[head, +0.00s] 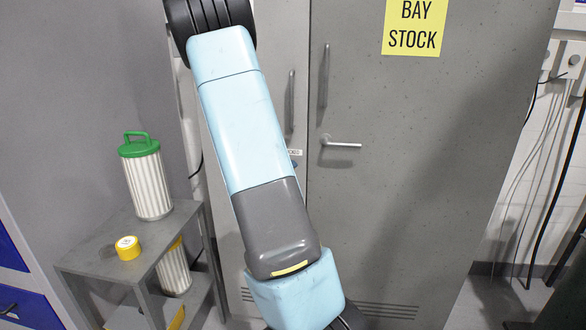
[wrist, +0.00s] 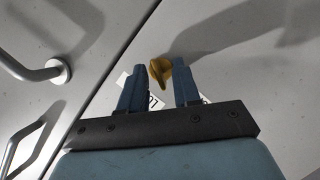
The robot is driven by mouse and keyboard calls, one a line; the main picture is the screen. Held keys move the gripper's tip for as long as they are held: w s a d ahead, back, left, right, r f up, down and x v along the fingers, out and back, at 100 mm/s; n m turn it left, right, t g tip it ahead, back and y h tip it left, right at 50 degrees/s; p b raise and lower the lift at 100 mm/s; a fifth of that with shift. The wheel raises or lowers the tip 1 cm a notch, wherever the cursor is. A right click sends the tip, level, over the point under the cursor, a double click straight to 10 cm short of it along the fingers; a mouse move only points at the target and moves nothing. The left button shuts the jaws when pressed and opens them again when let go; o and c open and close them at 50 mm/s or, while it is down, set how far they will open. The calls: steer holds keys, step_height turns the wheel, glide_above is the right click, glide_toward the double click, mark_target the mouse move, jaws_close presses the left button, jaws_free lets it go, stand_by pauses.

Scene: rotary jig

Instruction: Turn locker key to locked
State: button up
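A yellow key (wrist: 160,72) stands out from the grey locker face in the wrist view. My gripper (wrist: 160,78) has its two blue fingers apart, one on either side of the key. The key shows at the fingertips, with space around its lower part; I cannot tell whether a finger touches it. The right fingertip covers part of the key. A white label (wrist: 153,101) with dark letters lies behind the fingers, partly hidden. In the head view my arm covers most of the gripper and the key. The grey locker (head: 420,190) stands behind my arm.
A lever handle (head: 342,144) and upright bar handles (head: 323,75) stick out from the locker doors. A yellow sign (head: 412,27) is on the right door. At left, a grey shelf stand (head: 95,243) holds a green-topped filter (head: 148,180) and yellow tape (head: 128,247).

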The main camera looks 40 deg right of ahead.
steer(key=v, duration=1.3)
steer(key=shift+a+r, duration=0.1)
steer(key=shift+a, duration=0.05)
